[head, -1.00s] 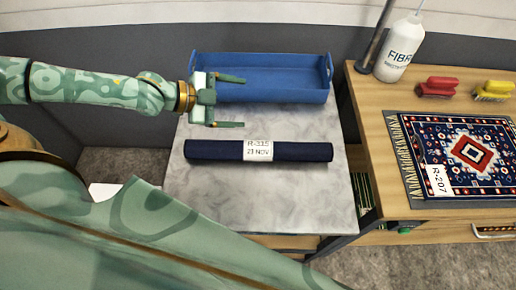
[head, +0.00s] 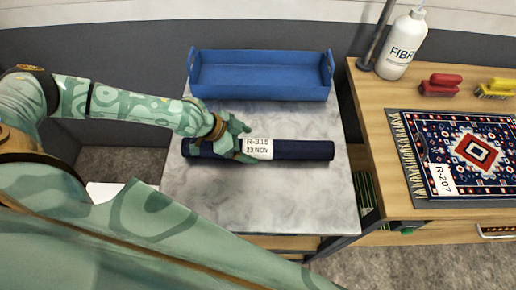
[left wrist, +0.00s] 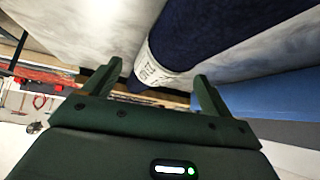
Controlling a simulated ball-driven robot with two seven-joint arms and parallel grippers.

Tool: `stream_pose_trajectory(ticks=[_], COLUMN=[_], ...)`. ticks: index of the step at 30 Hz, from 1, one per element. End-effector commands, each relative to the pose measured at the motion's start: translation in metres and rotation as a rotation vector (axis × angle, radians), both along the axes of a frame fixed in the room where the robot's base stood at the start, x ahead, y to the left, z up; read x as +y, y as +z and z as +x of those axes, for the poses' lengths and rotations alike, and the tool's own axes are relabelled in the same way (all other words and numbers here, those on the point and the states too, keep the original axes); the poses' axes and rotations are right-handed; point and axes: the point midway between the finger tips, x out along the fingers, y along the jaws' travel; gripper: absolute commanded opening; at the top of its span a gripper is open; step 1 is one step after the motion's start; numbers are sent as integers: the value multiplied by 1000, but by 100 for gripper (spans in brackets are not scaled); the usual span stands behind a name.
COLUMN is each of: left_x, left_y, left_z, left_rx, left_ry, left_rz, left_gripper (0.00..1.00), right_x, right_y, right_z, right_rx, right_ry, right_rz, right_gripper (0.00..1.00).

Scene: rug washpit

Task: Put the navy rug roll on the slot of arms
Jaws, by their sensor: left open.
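My left gripper (head: 246,142) is open over the left-middle part of the roll, just beside the label, with one finger towards each long side. In the left wrist view the roll (left wrist: 215,30) and its label stand ahead, in the gap between the two open fingers (left wrist: 158,85). Whether the fingers touch the roll cannot be told. My right gripper is not in view. I cannot make out a slot of arms.
A blue tray (head: 260,93) stands behind the roll. The wooden bench (head: 380,120) at the right holds a patterned rug (head: 470,150), a white bottle (head: 401,45), a red brush (head: 439,86) and a yellow brush (head: 494,88). The tabletop in front of the roll is clear.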

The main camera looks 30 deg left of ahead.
Motion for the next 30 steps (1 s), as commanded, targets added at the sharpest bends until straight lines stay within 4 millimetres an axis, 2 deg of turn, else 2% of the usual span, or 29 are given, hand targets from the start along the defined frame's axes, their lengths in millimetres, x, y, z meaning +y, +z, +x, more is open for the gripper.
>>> stream_pose_trajectory(ticks=[9,18,19,25,27,30], left_x=[-23,-27,-27,-27,-27,-27], left_y=[-36,-40,-40,-40,-39,-39], left_z=[18,22,21,21,22,22], left_rx=[-1,-1,-1,-1,-3,-3], left_ry=[-2,-1,-1,-1,-1,-1], left_rz=[-2,0,0,0,-3,-3], left_gripper=[84,84,82,26,16,16], right_x=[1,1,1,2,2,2], right_y=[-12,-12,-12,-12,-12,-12], right_z=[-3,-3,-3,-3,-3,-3], right_rx=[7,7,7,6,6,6], right_ry=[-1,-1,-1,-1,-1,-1], right_rz=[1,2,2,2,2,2], right_gripper=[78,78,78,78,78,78])
